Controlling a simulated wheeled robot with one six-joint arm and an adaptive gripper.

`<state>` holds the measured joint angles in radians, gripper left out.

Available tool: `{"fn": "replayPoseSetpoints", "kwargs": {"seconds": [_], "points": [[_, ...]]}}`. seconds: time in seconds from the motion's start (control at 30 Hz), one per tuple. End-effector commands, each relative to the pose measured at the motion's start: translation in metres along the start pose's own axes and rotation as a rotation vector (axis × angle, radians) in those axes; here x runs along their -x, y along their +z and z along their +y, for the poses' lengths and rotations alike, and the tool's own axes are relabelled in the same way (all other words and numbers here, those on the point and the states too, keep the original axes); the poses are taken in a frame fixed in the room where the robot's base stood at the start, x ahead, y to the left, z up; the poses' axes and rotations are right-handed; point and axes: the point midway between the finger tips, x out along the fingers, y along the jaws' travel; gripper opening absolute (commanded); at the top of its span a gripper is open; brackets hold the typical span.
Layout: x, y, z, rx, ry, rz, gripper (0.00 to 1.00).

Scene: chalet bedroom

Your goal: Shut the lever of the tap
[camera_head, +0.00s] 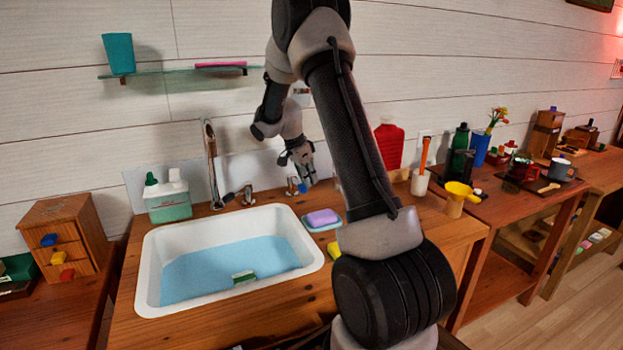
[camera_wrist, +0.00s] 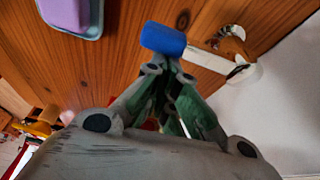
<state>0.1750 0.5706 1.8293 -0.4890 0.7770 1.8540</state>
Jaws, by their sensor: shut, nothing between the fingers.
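The tap's curved metal spout (camera_head: 211,165) stands behind the white sink. A metal lever (camera_head: 292,186) with a blue end (camera_head: 303,188) sits to the right of it. In the wrist view the blue end (camera_wrist: 163,38) is at the tip of a pale lever arm (camera_wrist: 207,60), which runs right to a metal base (camera_wrist: 233,42). My gripper (camera_head: 309,179) is at the blue end. Its fingers are shut and empty in the wrist view (camera_wrist: 166,72), with the tips right by the blue end. I cannot tell whether they touch it.
The sink (camera_head: 150,270) holds blue water and a small green item (camera_head: 243,276). A soap bottle (camera_head: 167,197) stands left of the spout. A purple sponge on a dish (camera_head: 322,218) lies right of the sink. A red bottle (camera_head: 389,142) stands behind my arm.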

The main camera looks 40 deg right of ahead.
Motion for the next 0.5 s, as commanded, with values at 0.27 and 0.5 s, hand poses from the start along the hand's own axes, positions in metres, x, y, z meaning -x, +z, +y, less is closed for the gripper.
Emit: {"fn": "replayPoseSetpoints", "kwargs": {"seconds": [0.27,0.5], "points": [[0.0010,0.0039,0.0013,0.002,0.000,0.000,0.00],[0.0011,0.0045,0.0013,0.003,0.000,-0.001,0.00]]}}
